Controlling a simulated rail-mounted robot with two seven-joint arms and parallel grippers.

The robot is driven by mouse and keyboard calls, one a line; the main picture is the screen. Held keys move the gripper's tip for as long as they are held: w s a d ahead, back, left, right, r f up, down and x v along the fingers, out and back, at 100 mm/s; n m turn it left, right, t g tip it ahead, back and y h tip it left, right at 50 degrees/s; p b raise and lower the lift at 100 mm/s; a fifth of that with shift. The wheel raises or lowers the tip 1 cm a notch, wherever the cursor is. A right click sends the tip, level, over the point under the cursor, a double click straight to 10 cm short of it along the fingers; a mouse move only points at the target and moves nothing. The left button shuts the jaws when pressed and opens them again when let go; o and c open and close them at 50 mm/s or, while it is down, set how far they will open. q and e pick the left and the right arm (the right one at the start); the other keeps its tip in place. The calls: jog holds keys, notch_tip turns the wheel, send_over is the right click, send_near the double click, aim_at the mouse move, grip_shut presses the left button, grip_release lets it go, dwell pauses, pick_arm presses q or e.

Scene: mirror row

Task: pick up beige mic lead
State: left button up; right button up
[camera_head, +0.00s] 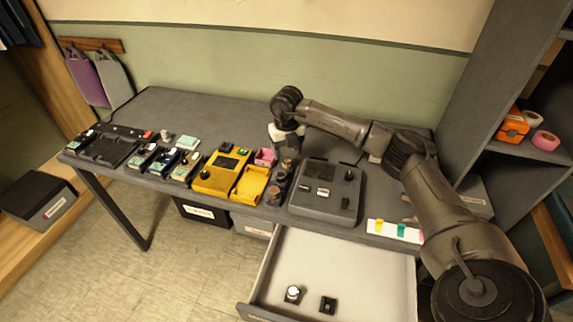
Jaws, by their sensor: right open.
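I cannot make out a beige mic lead for certain. A small pale round-topped item (292,293) and a small black item (327,305) lie in the open drawer. My left gripper is not in view.
A grey device (327,190) and a yellow device (220,172) stand on the desk (215,115). The drawer (350,270) juts out in front. A shelf (515,152) stands at right. The back of the desk is clear.

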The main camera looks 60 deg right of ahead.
aim_at(287, 160)
jog(key=shift+f, duration=2.7)
jog(key=shift+w, duration=0.1)
jog(key=shift+c, duration=0.4)
jog(key=shift+r, duration=0.1)
jog(key=c, duration=0.9)
